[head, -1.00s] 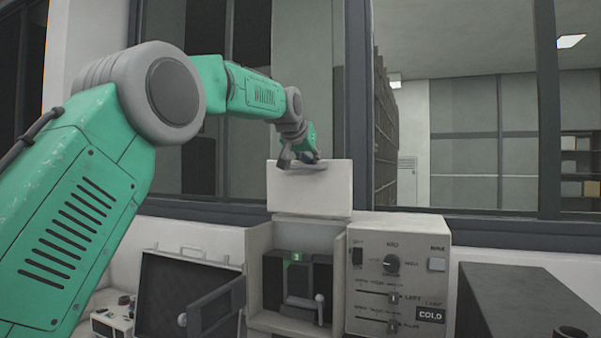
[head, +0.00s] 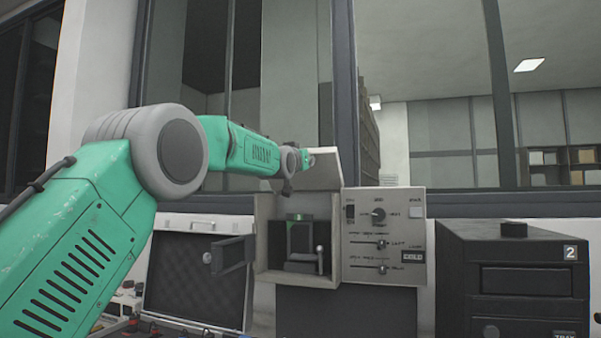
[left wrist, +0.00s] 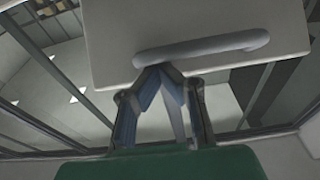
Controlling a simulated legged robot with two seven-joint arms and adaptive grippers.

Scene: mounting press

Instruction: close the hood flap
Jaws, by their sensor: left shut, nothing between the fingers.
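The hood flap (head: 322,174) is a pale panel at the top of the mounting press (head: 263,236). It stands raised and tilted above the open front bay (head: 305,240). In the left wrist view the flap (left wrist: 120,30) fills the top, with its grey bar handle (left wrist: 215,47) near the edge. My left gripper (head: 287,188) is at the flap's left side. In the left wrist view its fingertips (left wrist: 160,70) meet just below the handle's left part, with nothing between them. I cannot tell whether they touch the flap. My right gripper is not in view.
A control panel (head: 357,256) with a dial and sliders adjoins the bay on the right. A small dark door (head: 232,255) stands open at its left. An open foam-lined case (head: 190,285) lies left, and a black unit marked 2 (head: 460,250) stands right.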

